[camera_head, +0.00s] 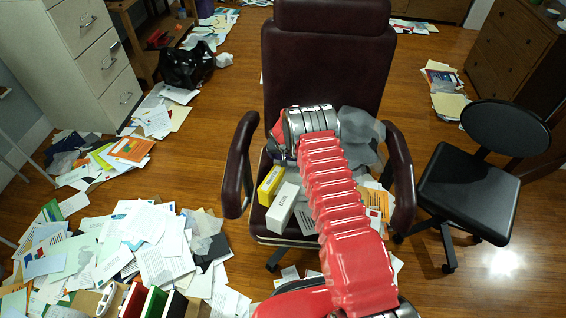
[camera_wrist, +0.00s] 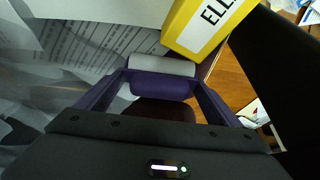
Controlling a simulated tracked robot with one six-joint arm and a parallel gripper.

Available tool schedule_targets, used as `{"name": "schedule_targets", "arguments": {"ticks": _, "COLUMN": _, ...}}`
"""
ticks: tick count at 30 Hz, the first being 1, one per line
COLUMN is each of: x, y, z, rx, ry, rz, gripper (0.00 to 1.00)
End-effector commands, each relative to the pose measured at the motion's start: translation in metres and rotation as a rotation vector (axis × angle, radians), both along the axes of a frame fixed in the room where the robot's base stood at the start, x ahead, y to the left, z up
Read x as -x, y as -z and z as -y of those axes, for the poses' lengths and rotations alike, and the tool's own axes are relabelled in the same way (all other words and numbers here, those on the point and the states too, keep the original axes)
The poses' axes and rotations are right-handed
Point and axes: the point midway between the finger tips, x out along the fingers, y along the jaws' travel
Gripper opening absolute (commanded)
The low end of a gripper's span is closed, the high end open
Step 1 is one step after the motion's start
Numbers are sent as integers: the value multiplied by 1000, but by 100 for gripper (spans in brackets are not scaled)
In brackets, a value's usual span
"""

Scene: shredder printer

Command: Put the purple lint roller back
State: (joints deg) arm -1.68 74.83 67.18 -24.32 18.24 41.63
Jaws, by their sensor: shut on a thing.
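My gripper (camera_wrist: 161,86) is shut on the purple lint roller (camera_wrist: 160,88) in the wrist view. The roller lies crosswise between the fingertips, with its white cylinder (camera_wrist: 165,65) on the far side and its purple part facing me. In the head view my red-sleeved arm reaches over the dark red office chair (camera_head: 325,60). My arm hides most of the gripper there, and I cannot make out the roller. In the wrist view, printed paper and the yellow box (camera_wrist: 208,25) lie just beyond the roller; I cannot tell whether it touches them.
The chair seat holds the yellow box, a white box (camera_head: 282,207), papers and grey crumpled sheets (camera_head: 362,132). The armrests (camera_head: 238,165) flank it. Papers (camera_head: 140,245) cover the floor at left. A black chair (camera_head: 475,185) stands right. Drawers (camera_head: 85,60) stand at back left.

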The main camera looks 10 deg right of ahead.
Motion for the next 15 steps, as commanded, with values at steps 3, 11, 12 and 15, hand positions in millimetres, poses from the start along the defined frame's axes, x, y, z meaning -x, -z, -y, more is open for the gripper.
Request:
{"name": "schedule_targets", "arguments": {"ticks": 3, "x": 1, "y": 13, "z": 0, "rx": 0, "ry": -1, "rz": -2, "gripper": 54}}
{"name": "schedule_targets", "arguments": {"ticks": 11, "x": 0, "y": 37, "z": 0, "rx": 1, "ry": -2, "rz": 0, "gripper": 54}}
{"name": "schedule_targets", "arguments": {"ticks": 12, "x": 0, "y": 37, "z": 0, "rx": 1, "ry": -2, "rz": 0, "gripper": 54}}
{"name": "schedule_targets", "arguments": {"ticks": 15, "x": 0, "y": 37, "z": -1, "rx": 0, "ry": -1, "rz": 0, "gripper": 54}}
